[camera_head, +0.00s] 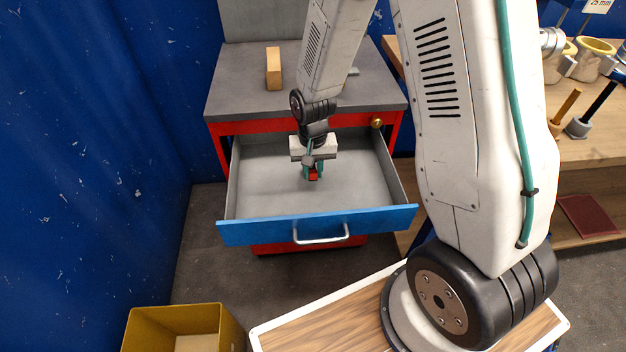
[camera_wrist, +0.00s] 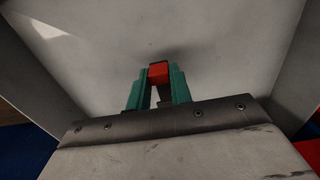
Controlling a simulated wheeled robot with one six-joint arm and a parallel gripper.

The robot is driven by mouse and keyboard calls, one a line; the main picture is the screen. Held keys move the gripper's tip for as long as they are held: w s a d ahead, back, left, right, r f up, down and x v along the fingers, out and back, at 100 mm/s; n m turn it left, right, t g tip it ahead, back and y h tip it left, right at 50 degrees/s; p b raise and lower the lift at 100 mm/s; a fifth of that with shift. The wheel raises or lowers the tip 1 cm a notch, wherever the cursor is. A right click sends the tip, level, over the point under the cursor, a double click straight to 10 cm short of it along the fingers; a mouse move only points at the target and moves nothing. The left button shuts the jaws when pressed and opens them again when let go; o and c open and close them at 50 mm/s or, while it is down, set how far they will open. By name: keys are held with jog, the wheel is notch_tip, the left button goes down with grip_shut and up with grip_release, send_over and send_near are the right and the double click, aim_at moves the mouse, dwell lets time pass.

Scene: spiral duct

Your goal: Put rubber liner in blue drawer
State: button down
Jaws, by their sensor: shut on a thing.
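The blue drawer (camera_head: 262,229) is pulled out of a red cabinet, with a silver handle on its blue front. Its grey inside is bare apart from what my gripper holds. My gripper (camera_head: 312,172) points down inside the drawer's outline, near its middle. Its teal fingers are shut on a small red piece, the rubber liner (camera_head: 313,177). In the wrist view the red liner (camera_wrist: 158,72) sits between the teal fingertips, with the pale drawer floor (camera_wrist: 215,60) behind it. I cannot tell whether the liner touches the floor.
The grey cabinet top (camera_head: 235,95) carries a wooden block (camera_head: 273,68). A blue wall (camera_head: 90,120) stands at the left. A yellow bin (camera_head: 150,325) is at the lower left. A wooden workbench (camera_head: 575,150) with several pots and tools stands at the right.

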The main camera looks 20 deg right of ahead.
aim_at(313, 190)
jog(key=shift+f, duration=2.3)
jog(key=shift+f, duration=0.15)
jog(key=c, duration=1.3)
grip_release()
jog(key=shift+o, duration=0.2)
